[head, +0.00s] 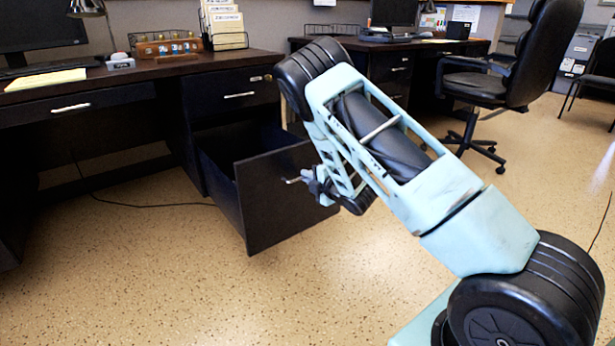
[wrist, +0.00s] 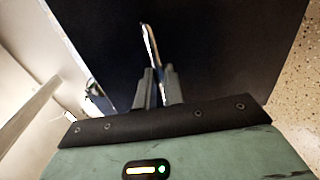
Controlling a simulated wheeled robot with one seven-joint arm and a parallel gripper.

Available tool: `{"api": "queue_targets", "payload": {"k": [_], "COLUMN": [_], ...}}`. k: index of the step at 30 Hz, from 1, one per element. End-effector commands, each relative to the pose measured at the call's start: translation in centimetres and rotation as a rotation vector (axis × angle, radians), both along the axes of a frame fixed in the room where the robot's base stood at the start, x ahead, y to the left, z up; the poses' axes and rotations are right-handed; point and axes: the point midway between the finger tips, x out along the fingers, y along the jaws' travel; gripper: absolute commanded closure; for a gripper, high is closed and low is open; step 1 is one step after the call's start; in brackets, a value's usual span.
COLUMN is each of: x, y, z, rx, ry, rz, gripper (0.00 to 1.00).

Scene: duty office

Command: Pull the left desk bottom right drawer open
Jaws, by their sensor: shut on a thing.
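The left desk's bottom right drawer (head: 280,196) is dark and pulled well out, with its hollow inside showing behind the front panel. Its silver bar handle (head: 292,180) is on the front panel. My gripper (head: 312,182) is at the drawer front, shut on the handle. In the wrist view, the handle (wrist: 150,45) runs down between the two dark fingers of my gripper (wrist: 158,85), against the dark drawer front (wrist: 220,45). Part of the drawer front's right side is hidden behind my arm in the head view.
The upper drawer (head: 235,92) above it is shut. An office chair (head: 490,85) stands at the back right. The speckled floor (head: 150,290) in front of the drawer is clear.

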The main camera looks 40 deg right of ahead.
Motion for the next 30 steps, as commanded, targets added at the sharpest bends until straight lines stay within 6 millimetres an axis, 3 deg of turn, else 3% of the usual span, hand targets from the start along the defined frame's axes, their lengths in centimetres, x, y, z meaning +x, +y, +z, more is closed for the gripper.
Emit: {"api": "queue_targets", "payload": {"k": [3,6,15,19,23,30], "x": [0.0,0.0,-0.1,-1.0,-3.2,-8.8], "y": [-0.1,-0.1,0.0,-0.1,-0.2,-0.4], "z": [-0.1,-0.1,0.0,0.3,0.9,2.1], "rx": [0.000,0.000,0.000,0.000,0.000,0.001], "ry": [0.003,0.003,0.001,0.003,0.005,0.007], "rz": [-0.001,-0.001,-0.001,-0.001,-0.003,-0.004], "gripper": [1.00,0.69,0.69,0.69,0.69,0.69]}}
